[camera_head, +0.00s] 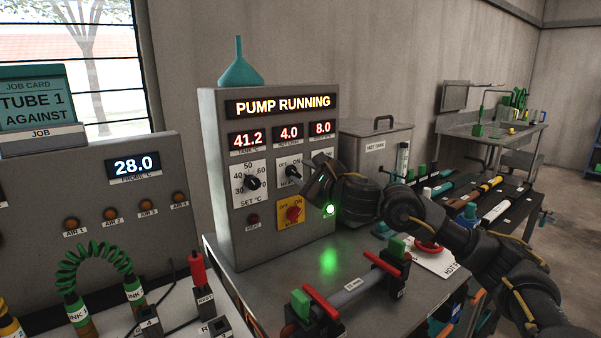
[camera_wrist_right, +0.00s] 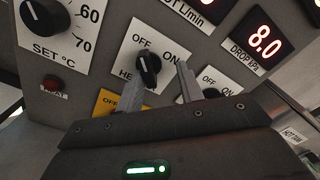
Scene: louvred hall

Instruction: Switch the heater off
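The heater switch is a black knob (camera_wrist_right: 148,68) on a white OFF/ON plate on the grey control panel (camera_head: 232,240). In the right wrist view its upper end appears to point toward OFF. The switch plate also shows in the head view (camera_head: 283,164), partly behind my right gripper. The HEAT lamp (camera_head: 253,219) is dark red and looks unlit. My right gripper (camera_wrist_right: 157,82) is open, its two fingers apart in front of the panel. The knob shows between the fingertips; I cannot tell whether they touch it. My left gripper is out of view.
Other panel controls sit close by: the SET °C dial (camera_head: 253,182), the red-and-yellow switch (camera_head: 294,213) and a lit green button (camera_head: 329,209). The display (camera_head: 282,105) reads PUMP RUNNING. A tube on red-and-green clamps (camera_head: 352,289) lies on the bench in front.

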